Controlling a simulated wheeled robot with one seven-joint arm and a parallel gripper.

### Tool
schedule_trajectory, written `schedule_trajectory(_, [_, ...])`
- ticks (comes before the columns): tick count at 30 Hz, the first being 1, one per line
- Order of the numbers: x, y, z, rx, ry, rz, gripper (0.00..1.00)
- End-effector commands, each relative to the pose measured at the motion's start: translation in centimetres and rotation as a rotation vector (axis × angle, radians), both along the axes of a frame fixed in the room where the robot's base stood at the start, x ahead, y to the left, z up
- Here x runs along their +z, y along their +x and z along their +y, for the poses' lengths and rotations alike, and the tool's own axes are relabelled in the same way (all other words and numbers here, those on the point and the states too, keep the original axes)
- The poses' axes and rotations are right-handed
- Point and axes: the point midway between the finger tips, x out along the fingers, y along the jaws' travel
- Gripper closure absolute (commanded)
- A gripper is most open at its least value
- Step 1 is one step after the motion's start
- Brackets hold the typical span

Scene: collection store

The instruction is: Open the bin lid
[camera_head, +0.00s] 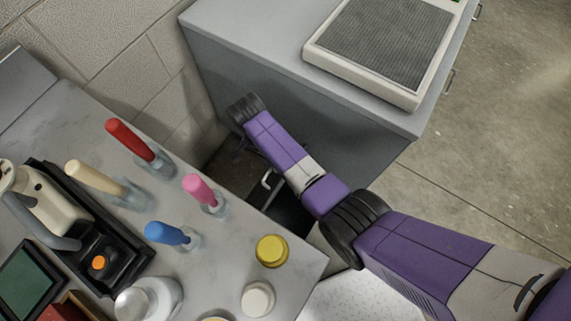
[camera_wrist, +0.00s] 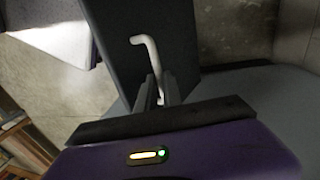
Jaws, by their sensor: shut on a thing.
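The bin (camera_head: 292,213) is a dark box down in the gap between the worktop and the grey cabinet, mostly hidden by my arm. A pale bent handle (camera_head: 268,180) shows above it. In the wrist view the pale handle (camera_wrist: 148,50) stands against a dark grey panel (camera_wrist: 180,30), which looks like the bin lid. My gripper (camera_wrist: 155,90) has its fingers closed around the lower part of this handle. I cannot tell how far the lid is tilted.
The worktop (camera_head: 225,260) at left carries several coloured-handled tools in glass holders, a yellow-lidded jar (camera_head: 271,251), a white-lidded jar (camera_head: 258,298) and a microscope-like device (camera_head: 50,215). The grey cabinet (camera_head: 240,30) bears a scale (camera_head: 385,45). Open floor (camera_head: 490,180) lies at right.

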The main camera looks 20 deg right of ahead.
Motion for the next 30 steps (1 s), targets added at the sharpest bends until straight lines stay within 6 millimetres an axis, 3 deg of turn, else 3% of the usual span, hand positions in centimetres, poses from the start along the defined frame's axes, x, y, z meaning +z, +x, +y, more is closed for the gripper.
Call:
schedule_trajectory(1, [-0.7,0.3,0.7,0.006,0.004,0.000,1.00])
schedule_trajectory(15, [-0.5,3.8,3.5,0.004,-0.010,0.022,1.00])
schedule_trajectory(30, [-0.3,5.6,4.7,0.003,-0.077,0.112,1.00])
